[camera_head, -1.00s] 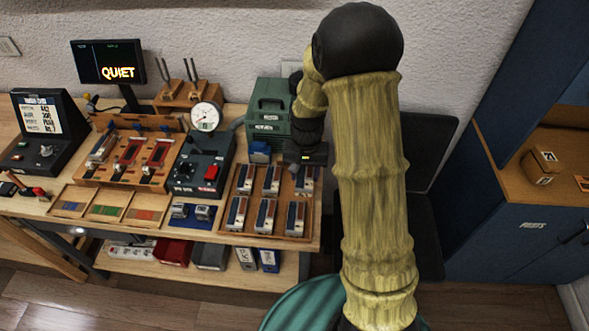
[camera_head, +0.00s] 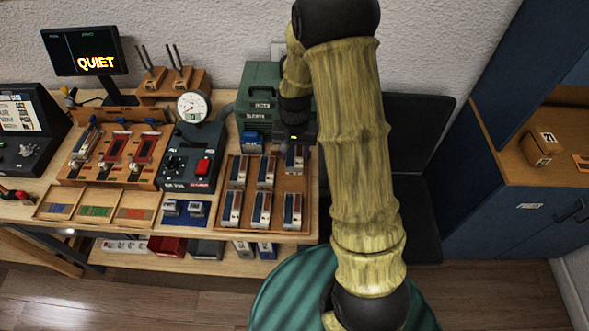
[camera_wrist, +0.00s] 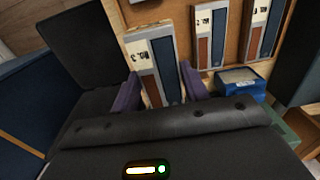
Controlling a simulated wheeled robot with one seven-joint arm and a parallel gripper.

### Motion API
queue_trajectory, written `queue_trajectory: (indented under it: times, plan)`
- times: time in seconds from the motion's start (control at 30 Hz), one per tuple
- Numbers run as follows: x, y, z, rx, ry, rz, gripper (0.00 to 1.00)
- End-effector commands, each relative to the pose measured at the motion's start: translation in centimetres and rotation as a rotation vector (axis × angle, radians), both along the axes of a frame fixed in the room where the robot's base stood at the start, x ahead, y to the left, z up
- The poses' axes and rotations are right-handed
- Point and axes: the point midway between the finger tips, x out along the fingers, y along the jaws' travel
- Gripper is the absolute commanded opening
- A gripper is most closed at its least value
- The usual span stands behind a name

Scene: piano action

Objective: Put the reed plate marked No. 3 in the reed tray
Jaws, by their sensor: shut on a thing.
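My gripper (camera_wrist: 160,76) is shut on a reed plate (camera_wrist: 164,62), with a purple finger on each side of it. In the head view the held plate (camera_head: 294,160) shows just below my gripper, over the upper right of a wooden tray (camera_head: 279,232). That tray holds several similar plates in two rows, their marks too small to read there. I cannot tell which container is the reed tray.
A green blower box (camera_head: 262,100) and a small blue block (camera_head: 251,140) stand behind the wooden tray. A gauge panel (camera_head: 190,150) and a three-part coloured tray (camera_head: 76,218) lie to the left. A black chair (camera_head: 418,130) is at the right.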

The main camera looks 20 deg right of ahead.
Motion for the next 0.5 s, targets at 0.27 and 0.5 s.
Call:
queue_trajectory:
  times: [0.27,0.5]
  plan:
    - [0.0,0.0,-3.6,0.0,0.001,0.0,0.2]
    - [0.0,0.0,-3.6,0.0,-0.001,0.0,0.2]
